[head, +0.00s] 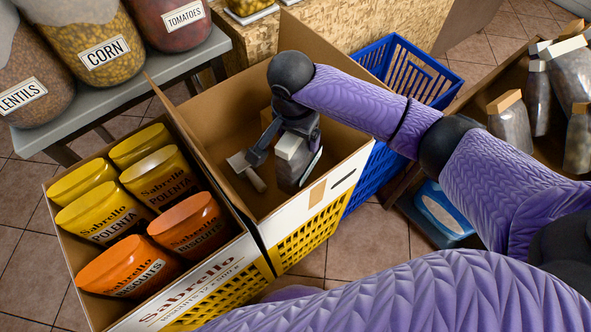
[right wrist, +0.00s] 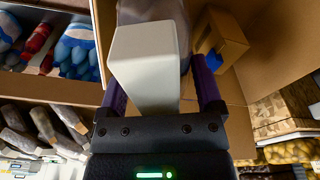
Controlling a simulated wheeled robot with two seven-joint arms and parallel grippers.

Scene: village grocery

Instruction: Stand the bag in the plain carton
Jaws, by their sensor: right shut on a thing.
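The bag (head: 285,174) is grey and see-through with a white block-shaped top. It hangs or stands roughly upright inside the outline of the plain brown carton (head: 335,65), close to its front wall. I cannot tell whether its base touches the carton floor. My right gripper (head: 284,132) reaches in from above and is shut on the bag's white top. In the right wrist view the white top (right wrist: 150,65) fills the space between the fingers, and the bag's body is mostly hidden behind it. My left gripper is not in view.
A small brown box (right wrist: 222,38) and a pale T-shaped thing (head: 246,171) are in the carton. Left is a Sabrello carton (head: 205,290) of yellow and orange packs. A blue crate (head: 436,82) stands behind right; a bin of similar bags (head: 540,85) is far right.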

